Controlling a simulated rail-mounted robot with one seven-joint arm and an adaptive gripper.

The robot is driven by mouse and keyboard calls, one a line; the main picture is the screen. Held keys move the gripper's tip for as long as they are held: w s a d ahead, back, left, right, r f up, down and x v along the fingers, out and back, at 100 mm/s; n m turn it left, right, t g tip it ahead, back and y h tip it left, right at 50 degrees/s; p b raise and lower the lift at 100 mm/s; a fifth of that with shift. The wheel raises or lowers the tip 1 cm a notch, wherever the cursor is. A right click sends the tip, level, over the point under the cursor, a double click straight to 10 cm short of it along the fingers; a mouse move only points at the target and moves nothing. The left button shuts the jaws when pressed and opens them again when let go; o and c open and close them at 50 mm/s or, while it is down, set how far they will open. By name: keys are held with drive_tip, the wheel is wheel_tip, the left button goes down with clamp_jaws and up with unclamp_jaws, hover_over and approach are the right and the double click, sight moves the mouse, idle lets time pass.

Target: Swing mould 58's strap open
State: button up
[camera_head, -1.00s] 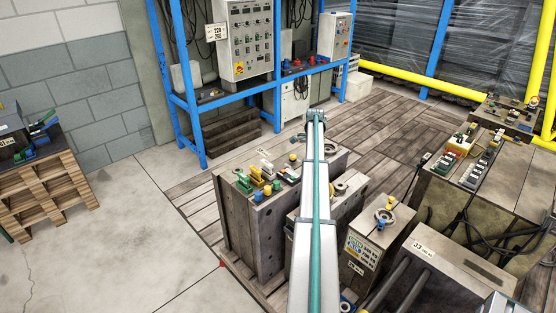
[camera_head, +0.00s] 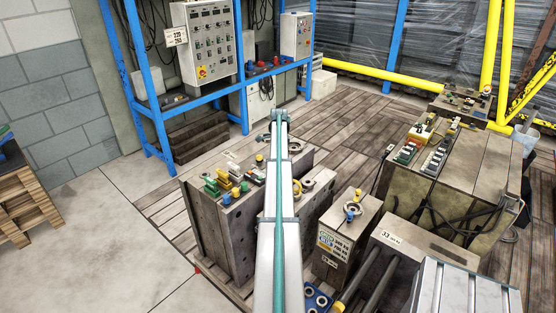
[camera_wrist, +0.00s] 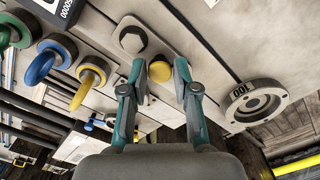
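In the wrist view a flat grey strap (camera_wrist: 145,55) lies across a mould's pale top face (camera_wrist: 215,50). A dark hex bolt (camera_wrist: 131,40) sits at its far end. A yellow round knob (camera_wrist: 160,71) stands nearer me. My gripper (camera_wrist: 157,68) is open, with one teal finger on each side of the knob. I cannot tell whether either finger touches it. The strap's near end is partly hidden by my gripper. No 58 marking is readable. In the head view my arm covers part of the moulds (camera_head: 222,235), and the strap cannot be made out.
Blue (camera_wrist: 42,68) and yellow (camera_wrist: 90,75) lifting eyes stand left of the strap. A raised ring marked 100 (camera_wrist: 256,102) is to the right. In the head view, a mould marked 33 (camera_head: 425,245) and a plated block (camera_head: 335,265) stand right of my arm.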

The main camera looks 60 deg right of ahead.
drive_tip(key=shift+o, duration=1.3)
wheel_tip(320, 180, up, 12)
